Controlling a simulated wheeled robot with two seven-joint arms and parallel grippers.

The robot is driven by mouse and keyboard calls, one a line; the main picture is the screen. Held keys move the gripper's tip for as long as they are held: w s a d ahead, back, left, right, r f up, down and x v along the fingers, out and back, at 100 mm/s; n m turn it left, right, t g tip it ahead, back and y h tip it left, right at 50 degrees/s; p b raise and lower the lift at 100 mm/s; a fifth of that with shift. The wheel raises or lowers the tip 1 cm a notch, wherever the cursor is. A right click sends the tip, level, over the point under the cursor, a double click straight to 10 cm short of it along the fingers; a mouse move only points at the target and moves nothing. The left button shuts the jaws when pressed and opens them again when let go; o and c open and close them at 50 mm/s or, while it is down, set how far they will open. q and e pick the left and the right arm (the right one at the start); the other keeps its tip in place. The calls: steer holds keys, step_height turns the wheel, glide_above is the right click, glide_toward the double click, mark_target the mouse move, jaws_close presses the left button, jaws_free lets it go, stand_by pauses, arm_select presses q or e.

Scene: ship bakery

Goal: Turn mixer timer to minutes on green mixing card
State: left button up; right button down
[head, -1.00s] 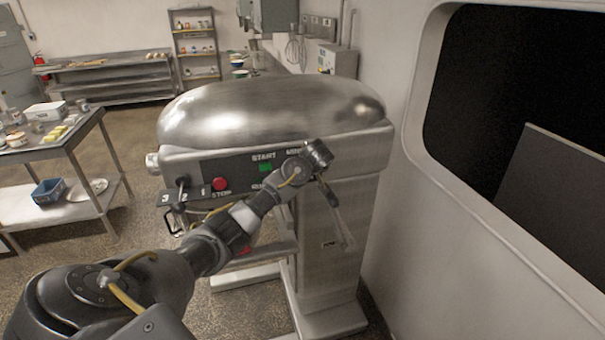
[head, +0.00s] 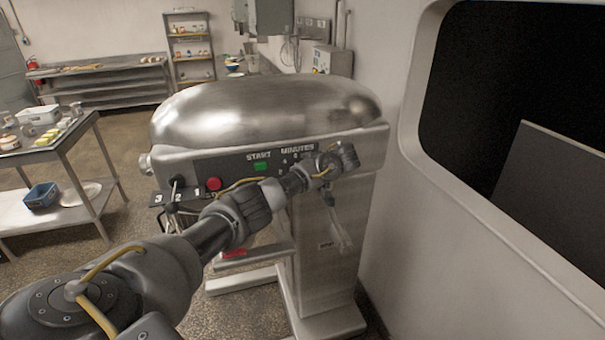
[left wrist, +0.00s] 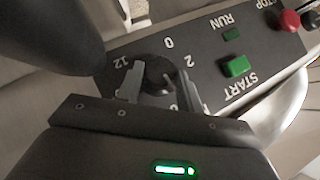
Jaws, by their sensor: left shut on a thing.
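The mixer (head: 265,108) stands in front of me with a dark control panel (head: 222,168) under its domed top. In the left wrist view the black timer dial (left wrist: 158,72) shows 12, 0 and 2 around it; other numbers are covered. My left gripper (left wrist: 160,82) is shut on the timer dial, one finger on each side. In the head view my left wrist hides most of the dial below the word MINUTES. The dial's exact setting is hard to read. The green mixing card is not visible. My right gripper is not in view.
A green start button (head: 260,167) and a red stop button (head: 214,184) sit left of the dial. A speed lever (head: 176,183) is farther left. A wall with a dark window (head: 480,80) is close on the right. A table (head: 62,140) stands at left.

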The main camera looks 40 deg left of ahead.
arm_select(q)
steer(key=shift+s+f, duration=0.1)
steer(key=shift+f, duration=0.15)
steer(key=o, duration=1)
steer(key=shift+a, duration=0.1)
steer(key=shift+r, duration=0.1)
steer(key=p+v, duration=0.2)
steer(key=v, duration=0.9)
